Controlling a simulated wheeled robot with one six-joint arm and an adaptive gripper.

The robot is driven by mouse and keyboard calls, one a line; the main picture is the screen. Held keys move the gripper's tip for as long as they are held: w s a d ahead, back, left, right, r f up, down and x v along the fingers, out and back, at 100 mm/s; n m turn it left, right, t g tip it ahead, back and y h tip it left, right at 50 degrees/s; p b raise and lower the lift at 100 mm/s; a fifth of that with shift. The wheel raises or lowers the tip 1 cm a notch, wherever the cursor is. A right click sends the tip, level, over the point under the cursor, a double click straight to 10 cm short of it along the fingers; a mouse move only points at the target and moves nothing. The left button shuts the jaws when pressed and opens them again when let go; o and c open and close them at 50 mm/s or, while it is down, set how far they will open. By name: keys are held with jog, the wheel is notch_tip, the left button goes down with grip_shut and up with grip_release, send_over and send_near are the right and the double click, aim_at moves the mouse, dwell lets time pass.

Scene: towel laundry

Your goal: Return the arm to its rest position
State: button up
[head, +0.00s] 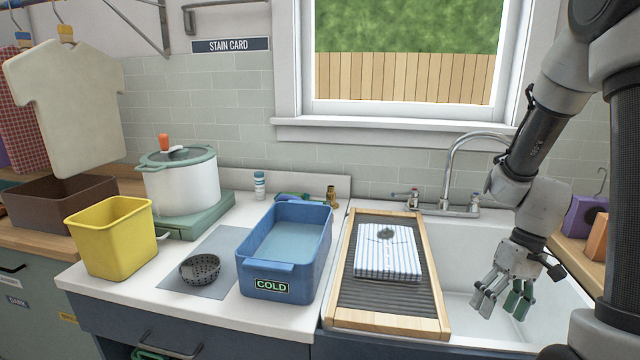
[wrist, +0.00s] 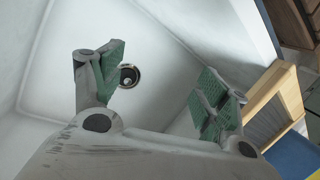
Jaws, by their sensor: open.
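My gripper (head: 503,303) is at the right in the head view, pointing down over the white sink basin (head: 566,312). Its fingers are apart and empty. In the wrist view my gripper (wrist: 160,95) shows two green-padded fingers spread wide, with the sink drain (wrist: 128,76) visible between them. The arm comes down from the upper right of the head view. A folded blue-and-white striped towel (head: 387,252) with a dark stain lies on the ribbed washboard (head: 440,322), left of my gripper and apart from it.
The wood-framed washboard spans the sink's left side. A curved faucet (head: 462,148) stands behind the gripper. A blue COLD tub (head: 262,290), a yellow bin (head: 112,240), a lidded pot (head: 183,187) and a dark strainer (head: 200,269) sit to the left. The basin below the gripper looks empty.

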jog(key=s+r+m+t+h, duration=0.1)
jog(key=s+r+t, duration=0.2)
jog(key=r, duration=0.7)
jog(key=s+a+r+t+h, duration=0.1)
jog(key=s+r+t+h, duration=0.1)
jog(key=s+r, duration=0.5)
jog(key=shift+r+m+t, duration=0.4)
jog(key=shift+r+t, duration=0.3)
jog(key=shift+r, duration=1.4)
jog(key=shift+s+a, duration=0.1)
jog(key=shift+c, duration=0.2)
